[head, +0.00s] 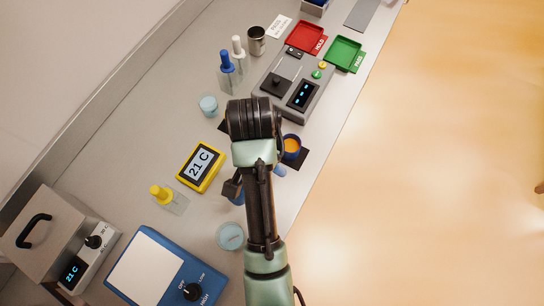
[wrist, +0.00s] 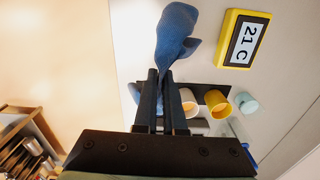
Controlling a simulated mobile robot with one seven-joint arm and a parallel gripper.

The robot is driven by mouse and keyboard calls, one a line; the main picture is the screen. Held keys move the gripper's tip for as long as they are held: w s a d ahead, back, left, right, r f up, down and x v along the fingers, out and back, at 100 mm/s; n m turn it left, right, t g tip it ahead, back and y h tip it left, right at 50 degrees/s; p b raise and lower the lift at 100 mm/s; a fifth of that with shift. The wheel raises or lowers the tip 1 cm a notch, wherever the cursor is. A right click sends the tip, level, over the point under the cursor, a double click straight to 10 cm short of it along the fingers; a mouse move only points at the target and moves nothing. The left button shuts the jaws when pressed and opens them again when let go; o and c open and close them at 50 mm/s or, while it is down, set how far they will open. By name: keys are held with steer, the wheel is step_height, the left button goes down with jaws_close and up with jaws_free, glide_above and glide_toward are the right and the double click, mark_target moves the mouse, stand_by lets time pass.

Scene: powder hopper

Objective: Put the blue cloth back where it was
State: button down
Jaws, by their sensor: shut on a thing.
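The blue cloth (wrist: 175,32) hangs bunched from the tips of my gripper (wrist: 159,80) in the wrist view. My gripper is shut on it, and it appears to be above the grey bench. In the head view my arm hides most of the gripper (head: 232,187), and only a small blue patch of the cloth (head: 238,198) shows beside the arm. I cannot tell whether the cloth's lower end touches the bench.
A yellow thermometer (head: 201,166) reading 21 C and a yellow-capped bottle (head: 168,198) stand to the left. A dark mat (head: 303,158) holds cups, partly behind my arm. A clear glass dish (head: 230,236) and a blue scale (head: 150,268) are nearer.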

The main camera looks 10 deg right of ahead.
step_height(320, 180, down, 10)
steer(key=shift+d+p, duration=0.1)
steer(key=shift+p, duration=0.75)
steer(key=shift+c, duration=1.4)
jaws_free()
steer(key=shift+r, duration=0.15)
step_height(320, 180, up, 13)
steer(key=shift+p, duration=0.4)
